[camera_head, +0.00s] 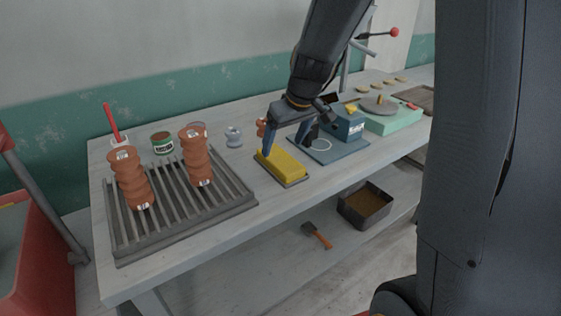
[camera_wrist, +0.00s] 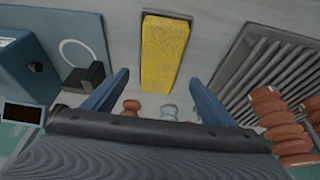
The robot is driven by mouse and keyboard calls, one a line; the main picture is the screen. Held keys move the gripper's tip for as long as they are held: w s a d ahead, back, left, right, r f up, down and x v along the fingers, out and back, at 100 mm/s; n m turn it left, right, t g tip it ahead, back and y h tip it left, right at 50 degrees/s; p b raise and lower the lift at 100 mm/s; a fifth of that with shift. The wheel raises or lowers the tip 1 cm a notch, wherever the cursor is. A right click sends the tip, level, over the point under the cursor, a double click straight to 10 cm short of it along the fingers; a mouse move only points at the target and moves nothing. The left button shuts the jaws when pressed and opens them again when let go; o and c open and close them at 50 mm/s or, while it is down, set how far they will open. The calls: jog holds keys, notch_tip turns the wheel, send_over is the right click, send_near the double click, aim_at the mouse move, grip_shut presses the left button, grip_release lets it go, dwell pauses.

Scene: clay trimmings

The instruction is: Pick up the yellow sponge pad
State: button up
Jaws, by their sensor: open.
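The yellow sponge pad (camera_head: 280,165) lies on a thin dark tray (camera_head: 291,184) near the middle of the bench. In the wrist view the sponge pad (camera_wrist: 163,52) is upright in the picture, ahead of and between my two fingers. My gripper (camera_head: 288,143) is at the pad's back end, with one blue finger beside the pad's back left corner in the head view. In the wrist view my gripper (camera_wrist: 160,84) has its fingers spread wider than the pad, with nothing between the tips. I cannot tell whether a finger touches the pad.
A slatted rack (camera_head: 225,185) with two ribbed clay pieces (camera_head: 133,180) stands left of the pad. A blue box (camera_head: 343,123) on a blue mat (camera_head: 345,153) is to the right. Small pots (camera_head: 233,136) stand behind. Bare bench lies in front of the pad.

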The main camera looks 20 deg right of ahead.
aim_at(280, 158)
jog(key=shift+s+p+x, duration=0.15)
jog(key=shift+p+x, duration=0.05)
jog(key=shift+x, duration=1.2)
jog(key=shift+s+p+x, duration=0.2)
jog(key=shift+x, duration=1.15)
jog(key=shift+d+f, duration=0.15)
jog(key=shift+d, duration=0.05)
jog(key=c, duration=1.2)
